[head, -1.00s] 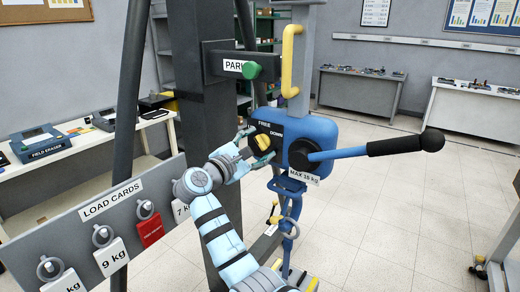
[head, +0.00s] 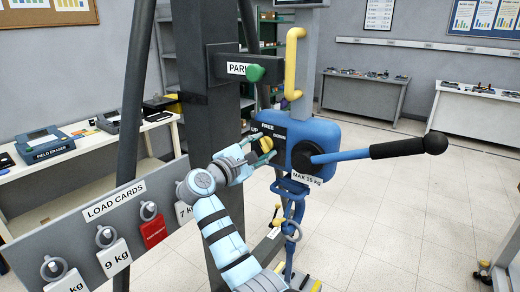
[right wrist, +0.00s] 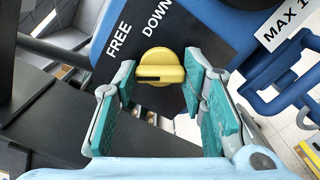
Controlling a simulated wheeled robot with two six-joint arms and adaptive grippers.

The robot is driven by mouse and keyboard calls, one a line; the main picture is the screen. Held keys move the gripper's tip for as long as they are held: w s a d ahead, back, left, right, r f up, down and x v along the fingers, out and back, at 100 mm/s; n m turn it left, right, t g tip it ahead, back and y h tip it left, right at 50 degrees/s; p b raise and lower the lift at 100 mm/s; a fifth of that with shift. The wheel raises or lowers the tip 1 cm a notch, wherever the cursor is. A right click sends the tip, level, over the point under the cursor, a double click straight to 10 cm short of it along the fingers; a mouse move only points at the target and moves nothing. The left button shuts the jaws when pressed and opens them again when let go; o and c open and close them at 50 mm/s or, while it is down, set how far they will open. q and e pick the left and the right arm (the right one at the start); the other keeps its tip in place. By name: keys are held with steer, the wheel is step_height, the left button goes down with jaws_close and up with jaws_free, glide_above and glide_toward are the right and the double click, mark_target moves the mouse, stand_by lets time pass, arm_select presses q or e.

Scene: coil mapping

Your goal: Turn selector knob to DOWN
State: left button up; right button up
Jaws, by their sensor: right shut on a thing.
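The yellow selector knob (head: 264,144) sits on a black plate on the blue housing (head: 325,137). In the head view the plate reads UP at left, FREE at top and DOWN at right. In the right wrist view the knob (right wrist: 162,67) shows a dark mark on its left side, pointing left, away from the DOWN lettering. The UP label is not visible in the right wrist view. My left gripper is not in view.
A blue lever with a black grip (head: 408,146) sticks out right of the knob. A yellow handle (head: 292,62) stands above and a green PARK knob (head: 255,73) sits higher on the dark column. The load card board (head: 120,222) is at lower left.

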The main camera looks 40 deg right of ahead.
steer(key=m+b, duration=0.1)
steer(key=m, duration=0.2)
steer(key=shift+f, duration=0.15)
steer(key=m+b, duration=0.2)
steer(key=m, duration=0.2)
steer(key=m+b, duration=0.3)
steer(key=m, duration=0.2)
steer(key=shift+m+b, duration=0.95)
steer(key=shift+m, duration=0.45)
steer(key=o, duration=1.2)
steer(key=shift+c, duration=0.2)
